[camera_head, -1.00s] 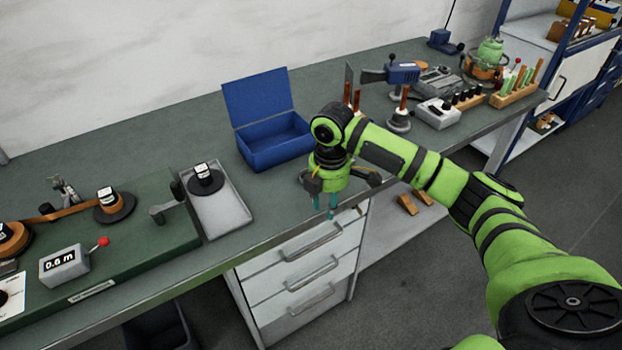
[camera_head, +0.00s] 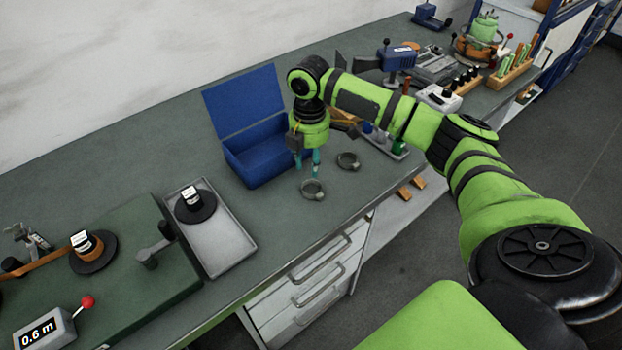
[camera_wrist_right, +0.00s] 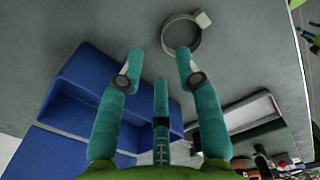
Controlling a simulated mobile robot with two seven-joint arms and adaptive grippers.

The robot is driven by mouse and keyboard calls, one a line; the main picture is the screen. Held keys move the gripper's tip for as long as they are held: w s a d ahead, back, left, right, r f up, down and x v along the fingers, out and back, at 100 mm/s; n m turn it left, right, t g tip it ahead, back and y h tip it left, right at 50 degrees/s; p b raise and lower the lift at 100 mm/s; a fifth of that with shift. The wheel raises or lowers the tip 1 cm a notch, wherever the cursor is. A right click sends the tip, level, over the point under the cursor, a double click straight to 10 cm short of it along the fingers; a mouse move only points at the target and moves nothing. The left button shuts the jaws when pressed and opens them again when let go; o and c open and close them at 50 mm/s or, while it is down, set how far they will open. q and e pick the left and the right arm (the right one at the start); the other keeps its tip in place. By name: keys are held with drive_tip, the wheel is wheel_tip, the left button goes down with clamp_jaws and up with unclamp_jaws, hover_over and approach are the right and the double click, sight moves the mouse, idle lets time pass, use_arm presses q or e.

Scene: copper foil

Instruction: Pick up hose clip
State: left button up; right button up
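Two grey ring-shaped hose clips lie on the green-grey bench top. The nearer clip (camera_head: 313,190) is just below my right gripper (camera_head: 308,172), and the other clip (camera_head: 348,161) lies a little to the right. My right gripper points down over the bench with nothing in it. In the right wrist view, the teal fingers of this gripper (camera_wrist_right: 160,75) are spread apart. One hose clip (camera_wrist_right: 198,40) with a pale tab lies beyond the fingertips there; I cannot tell which of the two it is. My left gripper is not in view.
An open blue box (camera_head: 258,163) stands just left of my right gripper. A grey tray (camera_head: 228,243) holding a black spool (camera_head: 195,205) lies further left. Tools and racks, including a blue device (camera_head: 397,56), stand to the right. The bench's front edge is close.

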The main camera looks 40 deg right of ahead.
sight(309, 183)
drive_tip(key=shift+s+a+f+p, duration=0.1)
drive_tip(key=shift+s+f+p, duration=0.15)
drive_tip(key=shift+f, duration=0.3)
drive_tip(key=shift+s+a+f+p, duration=0.1)
drive_tip(key=shift+f+p, duration=0.2)
drive_tip(key=shift+f, duration=0.2)
drive_tip(key=shift+w+f, duration=0.25)
drive_tip(key=shift+f, duration=1.2)
drive_tip(key=shift+r, duration=0.1)
drive_tip(key=c, duration=0.4)
clamp_jaws()
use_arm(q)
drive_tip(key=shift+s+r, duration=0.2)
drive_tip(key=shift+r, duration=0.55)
